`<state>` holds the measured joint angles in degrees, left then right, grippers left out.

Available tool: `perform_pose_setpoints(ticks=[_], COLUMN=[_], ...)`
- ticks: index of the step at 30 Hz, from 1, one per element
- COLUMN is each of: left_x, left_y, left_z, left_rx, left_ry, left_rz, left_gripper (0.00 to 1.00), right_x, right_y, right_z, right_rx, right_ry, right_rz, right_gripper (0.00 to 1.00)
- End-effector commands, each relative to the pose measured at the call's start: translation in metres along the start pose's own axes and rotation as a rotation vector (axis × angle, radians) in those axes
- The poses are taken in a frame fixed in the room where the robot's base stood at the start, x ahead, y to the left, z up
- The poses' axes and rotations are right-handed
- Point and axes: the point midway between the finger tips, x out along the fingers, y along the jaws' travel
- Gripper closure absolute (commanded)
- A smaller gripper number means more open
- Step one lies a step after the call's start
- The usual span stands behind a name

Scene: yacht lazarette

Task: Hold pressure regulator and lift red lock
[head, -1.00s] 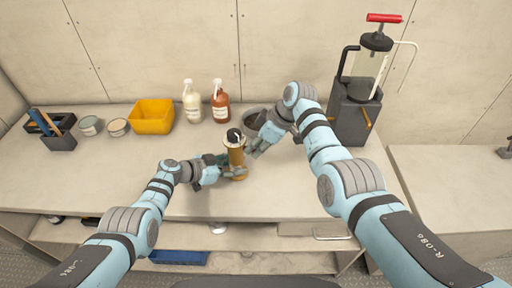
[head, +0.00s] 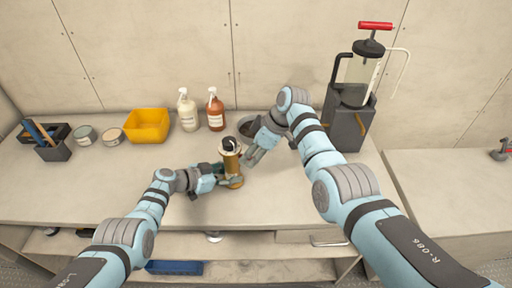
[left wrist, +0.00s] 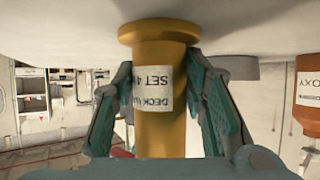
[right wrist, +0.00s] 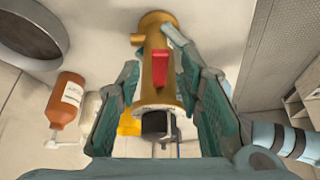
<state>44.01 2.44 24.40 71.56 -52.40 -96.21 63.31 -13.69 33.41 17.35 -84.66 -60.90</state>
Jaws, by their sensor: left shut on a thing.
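The pressure regulator (head: 231,160) is a brass cylinder with a dark top, upright on the bench. It carries a white label in the left wrist view (left wrist: 152,88). My left gripper (head: 228,181) is shut on its lower body from the left. The red lock (right wrist: 161,69) is a small red tab on the regulator's side in the right wrist view; I cannot make it out in the head view. My right gripper (right wrist: 165,100) is open, close to the regulator's right side, with fingers spread and the regulator showing between them. I cannot tell if a finger touches it.
A dark bowl (head: 245,124) lies behind my right gripper. Two pump bottles, white (head: 187,110) and brown (head: 215,111), and a yellow bin (head: 147,125) stand behind. A grey pump unit (head: 347,122) stands right. The bench front (head: 90,200) is clear.

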Motion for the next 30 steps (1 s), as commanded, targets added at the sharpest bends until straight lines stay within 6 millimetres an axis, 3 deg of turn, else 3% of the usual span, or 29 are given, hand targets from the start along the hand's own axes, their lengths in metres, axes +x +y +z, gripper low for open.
perform_pose_setpoints(ticks=[4,12,15,26,27,30], left_x=[0.000,0.000,0.000,0.000,0.000,0.000], left_y=[0.002,0.002,0.002,0.002,0.002,0.002], left_z=[0.005,0.004,0.004,0.004,0.004,0.004], left_rx=[-0.005,-0.005,-0.005,-0.005,-0.005,-0.004], left_ry=[-0.007,-0.007,-0.007,-0.007,-0.007,-0.007], left_rz=[0.002,0.002,0.003,0.003,0.003,0.002], left_gripper=[1.00,1.00,1.00,1.00,0.59,0.44], right_x=[-0.023,-0.098,-0.113,-0.118,-0.118,-0.118], right_y=[0.000,-0.002,-0.003,-0.003,-0.003,-0.003], right_z=[0.001,0.001,0.001,0.001,0.001,0.001], right_rx=[-0.001,-0.002,-0.001,-0.001,-0.002,-0.001], right_ry=[0.002,0.001,0.001,0.000,0.000,0.001], right_rz=[0.006,0.006,0.004,0.003,0.003,0.003], right_gripper=[0.67,0.67,0.67,0.67,0.67,0.67])
